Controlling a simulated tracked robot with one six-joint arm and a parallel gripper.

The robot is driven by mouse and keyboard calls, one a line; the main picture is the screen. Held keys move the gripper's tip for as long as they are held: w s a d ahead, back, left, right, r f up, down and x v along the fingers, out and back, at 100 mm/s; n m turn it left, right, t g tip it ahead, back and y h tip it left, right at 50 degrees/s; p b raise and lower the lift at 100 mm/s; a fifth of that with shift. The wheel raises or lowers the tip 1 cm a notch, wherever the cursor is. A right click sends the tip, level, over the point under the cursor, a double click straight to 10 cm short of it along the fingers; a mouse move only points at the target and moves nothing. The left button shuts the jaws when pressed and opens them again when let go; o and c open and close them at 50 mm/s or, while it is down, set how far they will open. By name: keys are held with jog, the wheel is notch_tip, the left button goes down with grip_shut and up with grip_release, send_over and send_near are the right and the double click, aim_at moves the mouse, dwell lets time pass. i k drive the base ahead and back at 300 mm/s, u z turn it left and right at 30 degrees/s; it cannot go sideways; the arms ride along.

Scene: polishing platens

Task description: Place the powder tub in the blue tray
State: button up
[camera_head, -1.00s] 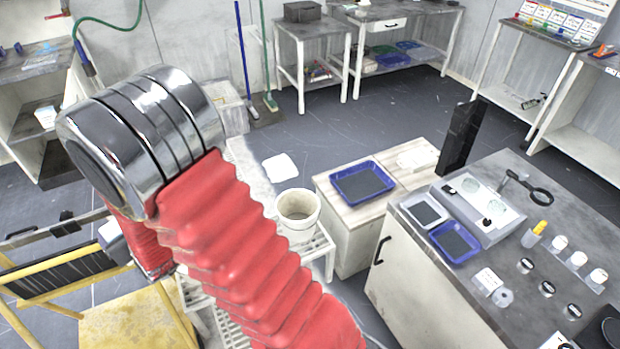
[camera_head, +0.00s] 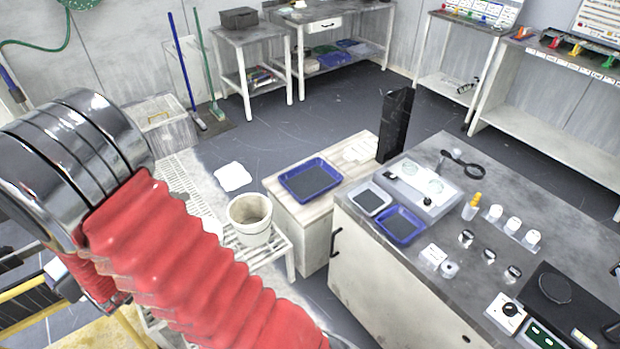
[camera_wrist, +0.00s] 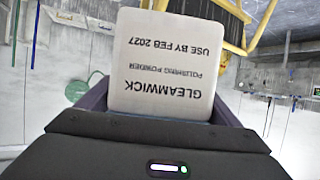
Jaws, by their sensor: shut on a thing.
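The powder tub (camera_wrist: 162,62), white with an upside-down "GLEAMWICK POLISHING POWDER" label, is in my gripper (camera_wrist: 160,100) in the wrist view. The fingers are shut on it, one at each side. The head view shows neither gripper nor tub, only my red-sleeved arm at left. A blue tray (camera_head: 335,184) with a dark inside lies on a wooden-topped cabinet in the head view. A smaller blue tray (camera_head: 417,238) lies on the grey bench to its right. Both look empty.
A pale bucket (camera_head: 248,232) stands on a white slatted rack left of the cabinet. A tall black block (camera_head: 395,125) rises behind the bench. The grey bench (camera_head: 560,235) holds a grey tray (camera_head: 370,198), small jars and a magnifier (camera_head: 465,164).

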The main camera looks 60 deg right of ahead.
aim_at(301, 188)
jog(key=u, duration=0.05)
jog(key=i, duration=0.95)
jog(key=z, duration=0.1)
